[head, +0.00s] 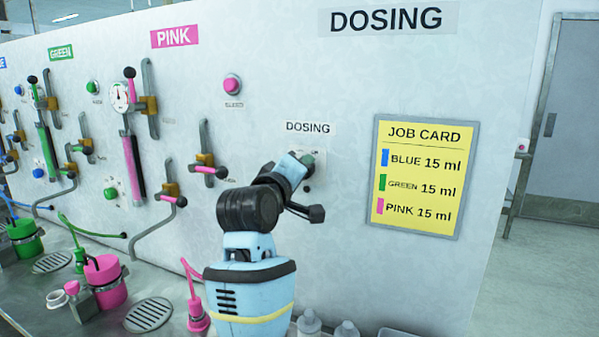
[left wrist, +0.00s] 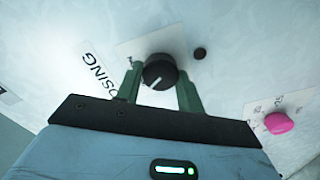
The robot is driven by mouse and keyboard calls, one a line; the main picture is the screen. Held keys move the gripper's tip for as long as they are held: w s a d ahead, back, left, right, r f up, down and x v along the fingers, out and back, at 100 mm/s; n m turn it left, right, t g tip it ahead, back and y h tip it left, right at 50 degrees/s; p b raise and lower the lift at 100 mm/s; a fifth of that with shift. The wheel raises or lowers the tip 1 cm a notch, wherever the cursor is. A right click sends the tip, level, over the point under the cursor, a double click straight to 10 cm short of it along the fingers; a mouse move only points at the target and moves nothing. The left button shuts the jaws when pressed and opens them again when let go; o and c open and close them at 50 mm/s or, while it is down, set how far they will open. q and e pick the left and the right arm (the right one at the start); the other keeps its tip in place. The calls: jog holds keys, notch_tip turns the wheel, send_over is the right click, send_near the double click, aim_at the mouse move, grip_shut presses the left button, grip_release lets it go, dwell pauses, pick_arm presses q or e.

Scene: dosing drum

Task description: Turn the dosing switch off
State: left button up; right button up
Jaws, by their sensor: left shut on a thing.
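The dosing switch is a round black knob (left wrist: 160,71) with a white pointer line, on a pale plate on the white panel. In the left wrist view its pointer runs toward the lower left of the picture. My left gripper (left wrist: 160,82) has its green fingers on either side of the knob and is shut on it. In the head view my left gripper (head: 307,161) reaches the panel just below the small DOSING label (head: 308,128) and hides most of the knob. My right gripper is in neither view.
A yellow job card (head: 417,176) hangs to the right of the switch. A pink button (head: 232,86), valves with pink handles and a gauge (head: 122,96) are to the left. White bottles (head: 309,322) and a pink jug (head: 105,281) stand below on the counter.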

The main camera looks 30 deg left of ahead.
pick_arm(q)
jog(key=o, duration=1)
jog(key=shift+s+d, duration=0.2)
jog(key=shift+s, duration=3.75)
